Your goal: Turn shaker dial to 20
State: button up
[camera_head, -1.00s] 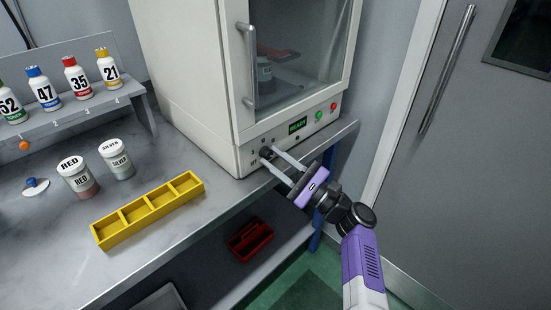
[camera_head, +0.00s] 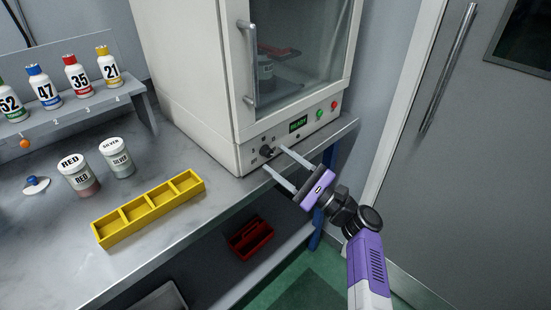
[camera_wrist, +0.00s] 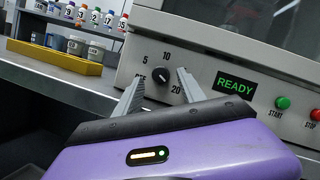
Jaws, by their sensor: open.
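The shaker dial (camera_head: 266,152) is a small black knob low on the front panel of the white shaker cabinet (camera_head: 190,85). In the wrist view the dial (camera_wrist: 160,76) has the labels OFF, 5, 10 and 20 around it. Its pointer is too small to read surely. My gripper (camera_head: 272,158) is open and empty in front of the panel. In the wrist view its fingers (camera_wrist: 160,80) appear to either side of the dial, with gaps between them and the knob. The fingertips look a little short of the dial.
The display (camera_wrist: 235,84) reads READY, with a green START button (camera_wrist: 283,103) and a red STOP button (camera_wrist: 317,114) to its right. A yellow tray (camera_head: 150,222), jars and numbered bottles stand left on the bench. A red tray (camera_head: 250,240) sits below the bench.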

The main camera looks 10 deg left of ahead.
jog(key=v, duration=0.6)
dwell(0.4)
